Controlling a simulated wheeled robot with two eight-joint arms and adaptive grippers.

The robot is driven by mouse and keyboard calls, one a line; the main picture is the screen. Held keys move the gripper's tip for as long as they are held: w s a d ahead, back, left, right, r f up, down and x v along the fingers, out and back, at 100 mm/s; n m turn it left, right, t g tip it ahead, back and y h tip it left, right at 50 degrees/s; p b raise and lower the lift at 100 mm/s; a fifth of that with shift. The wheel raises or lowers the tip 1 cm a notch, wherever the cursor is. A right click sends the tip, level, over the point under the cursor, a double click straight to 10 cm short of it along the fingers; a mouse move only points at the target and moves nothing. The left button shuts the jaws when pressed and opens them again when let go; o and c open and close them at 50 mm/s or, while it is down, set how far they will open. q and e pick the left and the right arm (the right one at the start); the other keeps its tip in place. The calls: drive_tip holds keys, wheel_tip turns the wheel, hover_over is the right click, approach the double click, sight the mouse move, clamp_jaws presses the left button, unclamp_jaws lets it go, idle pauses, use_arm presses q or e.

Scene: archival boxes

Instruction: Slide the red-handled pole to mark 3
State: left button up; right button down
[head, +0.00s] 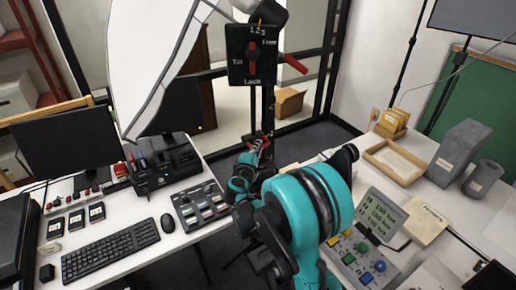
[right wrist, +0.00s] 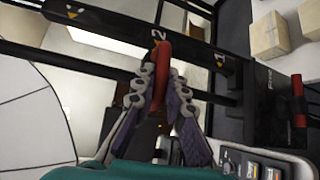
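A black panel (head: 252,55) marked 1 2 3, Free, Tilt and Lock stands at the back, with a red lever on its face and a red handle at its right. My right gripper (head: 258,148) is low in front of the dark stand below the panel. In the right wrist view the gripper (right wrist: 161,78) has its fingertips on both sides of a red handle (right wrist: 162,58), apparently touching it. The handle sits at the figure 2 on a black bar (right wrist: 110,25) with yellow triangle marks. The pole behind is mostly hidden. My left gripper is out of view.
A white lamp-like panel (head: 165,50) hangs left of the black panel. The left desk bears a keyboard (head: 110,249) and a button box (head: 200,206). On the right table are a wooden tray (head: 376,150) and a grey file box (head: 460,149).

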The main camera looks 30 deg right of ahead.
wheel_tip(320, 180, up, 12)
drive_tip(key=p, duration=0.7)
drive_tip(key=shift+w+r, duration=0.15)
drive_tip(key=shift+r, duration=0.1)
drive_tip(key=c, duration=1.6)
unclamp_jaws()
drive_tip(key=shift+o, duration=0.2)
